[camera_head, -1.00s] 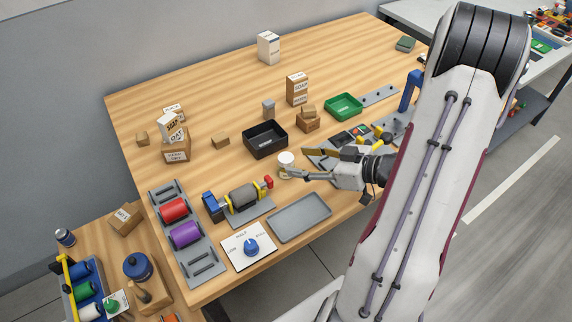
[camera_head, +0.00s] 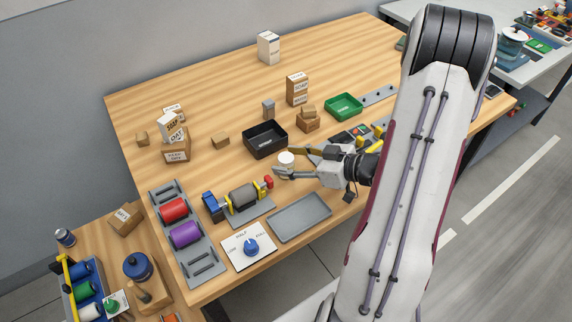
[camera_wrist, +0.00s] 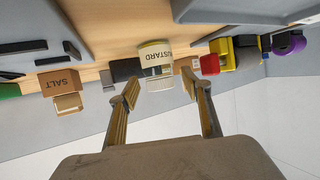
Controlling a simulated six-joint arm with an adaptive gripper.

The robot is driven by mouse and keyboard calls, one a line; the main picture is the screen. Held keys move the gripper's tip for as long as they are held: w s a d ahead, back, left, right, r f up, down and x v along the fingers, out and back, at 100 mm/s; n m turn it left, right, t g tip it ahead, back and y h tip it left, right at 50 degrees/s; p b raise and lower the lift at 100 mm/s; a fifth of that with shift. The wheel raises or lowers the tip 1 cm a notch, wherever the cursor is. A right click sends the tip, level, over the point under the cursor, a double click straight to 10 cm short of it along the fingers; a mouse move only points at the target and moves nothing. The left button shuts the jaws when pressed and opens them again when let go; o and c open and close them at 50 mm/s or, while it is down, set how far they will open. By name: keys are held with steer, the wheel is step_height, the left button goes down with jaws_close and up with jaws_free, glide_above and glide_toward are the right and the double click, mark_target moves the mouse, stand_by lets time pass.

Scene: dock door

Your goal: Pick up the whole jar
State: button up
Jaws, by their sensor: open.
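A small whitish jar (camera_head: 286,161) stands on the wooden table, in front of the black bin. In the wrist view the jar (camera_wrist: 155,60) is cream-coloured and shows upside down, with a label reading MUSTARD. My gripper (camera_head: 282,161) is open, its two fingers lying on either side of the jar in the head view. In the wrist view my gripper (camera_wrist: 163,92) has its fingers spread, with the jar in the gap just ahead of the tips. I see no clear contact between finger and jar.
The black bin (camera_head: 265,139) stands close behind the jar. A motor-like grey cylinder on a stand (camera_head: 243,197) is to the left, with a red end piece near the lower finger. A grey tray (camera_head: 299,218) lies in front.

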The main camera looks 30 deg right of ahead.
mark_target(286, 157)
steer(key=shift+w+a+f, duration=0.25)
steer(key=shift+w+a, duration=0.05)
steer(key=shift+w, duration=0.25)
steer(key=shift+c, duration=0.3)
steer(key=c, duration=1.3)
steer(key=shift+r, duration=0.2)
steer(key=shift+r, duration=4.8)
